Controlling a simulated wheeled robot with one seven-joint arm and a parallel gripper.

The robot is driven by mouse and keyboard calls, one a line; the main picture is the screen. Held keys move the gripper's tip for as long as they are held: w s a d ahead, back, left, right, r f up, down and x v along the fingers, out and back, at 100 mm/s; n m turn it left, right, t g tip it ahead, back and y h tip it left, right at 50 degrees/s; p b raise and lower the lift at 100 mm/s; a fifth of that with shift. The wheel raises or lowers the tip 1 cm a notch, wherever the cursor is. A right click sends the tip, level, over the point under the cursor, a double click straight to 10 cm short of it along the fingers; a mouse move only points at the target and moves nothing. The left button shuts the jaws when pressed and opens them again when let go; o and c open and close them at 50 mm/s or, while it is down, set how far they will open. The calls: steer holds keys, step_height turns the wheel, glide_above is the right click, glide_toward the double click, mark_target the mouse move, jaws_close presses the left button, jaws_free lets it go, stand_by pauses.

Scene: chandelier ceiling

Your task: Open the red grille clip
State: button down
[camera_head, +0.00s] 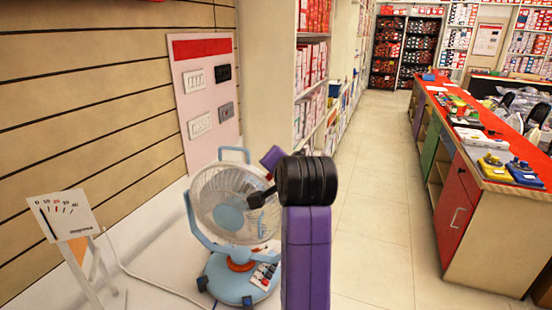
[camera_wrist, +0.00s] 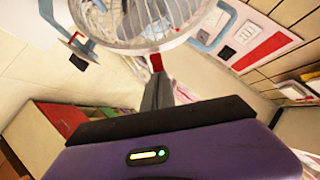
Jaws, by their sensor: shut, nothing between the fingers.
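A fan (camera_head: 228,203) with a wire grille and a blue frame stands on the white surface in the head view. Its grille (camera_wrist: 140,22) fills the top middle of the wrist view. The red grille clip (camera_wrist: 156,62) sits at the grille's near rim in the wrist view. In the head view my gripper (camera_head: 256,199) is in front of the grille's right side, and my arm hides part of the fan.
A sign with a dial scale (camera_head: 62,215) stands left of the fan. A panel with switches and sockets (camera_head: 205,100) is on the slatted wall behind. Shelves (camera_head: 312,80) stand behind my arm. A red-topped counter (camera_head: 480,140) is at right, with clear floor (camera_head: 375,210) between.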

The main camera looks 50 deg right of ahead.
steer(key=shift+w+d+r+y+p, duration=0.1)
steer(key=shift+w+d+y+p, duration=0.15)
steer(key=shift+d+p, duration=0.3)
steer(key=shift+r, duration=0.1)
stand_by(1.1)
steer(key=shift+r+p, duration=0.75)
